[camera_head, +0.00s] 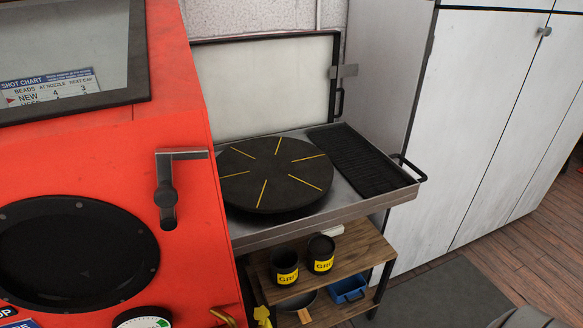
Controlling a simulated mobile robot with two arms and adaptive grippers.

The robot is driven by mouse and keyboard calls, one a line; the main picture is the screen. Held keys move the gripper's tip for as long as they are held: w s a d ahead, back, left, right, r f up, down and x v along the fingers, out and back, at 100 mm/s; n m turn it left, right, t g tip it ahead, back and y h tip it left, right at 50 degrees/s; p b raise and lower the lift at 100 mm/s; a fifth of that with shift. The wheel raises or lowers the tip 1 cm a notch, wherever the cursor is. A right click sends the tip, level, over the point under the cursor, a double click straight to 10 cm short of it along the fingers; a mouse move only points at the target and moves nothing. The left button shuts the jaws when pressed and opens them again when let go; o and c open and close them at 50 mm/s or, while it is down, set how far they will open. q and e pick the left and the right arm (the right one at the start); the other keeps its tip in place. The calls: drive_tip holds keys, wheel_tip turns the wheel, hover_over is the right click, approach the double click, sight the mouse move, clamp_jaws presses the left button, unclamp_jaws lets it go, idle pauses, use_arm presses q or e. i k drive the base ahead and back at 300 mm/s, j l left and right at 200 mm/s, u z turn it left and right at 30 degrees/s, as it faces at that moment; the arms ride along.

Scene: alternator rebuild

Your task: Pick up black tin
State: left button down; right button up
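Two black tins with yellow labels stand upright on the wooden shelf (350,258) under the metal tray. The left black tin (285,262) is nearer the front, and the right black tin (320,248) is slightly farther back. Their labels begin with "GR"; the rest is hard to read. Both tops look dark, and I cannot tell what is inside.
A metal tray (362,207) with a round black turntable (277,172) and ribbed black mat (360,158) overhangs the shelf. A red cabinet (175,80) stands left. A blue bin (347,289) sits lower. White cabinets (480,110) stand right, with open floor in front.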

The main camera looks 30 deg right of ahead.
sight(321, 247)
drive_tip(key=z, duration=1.2)
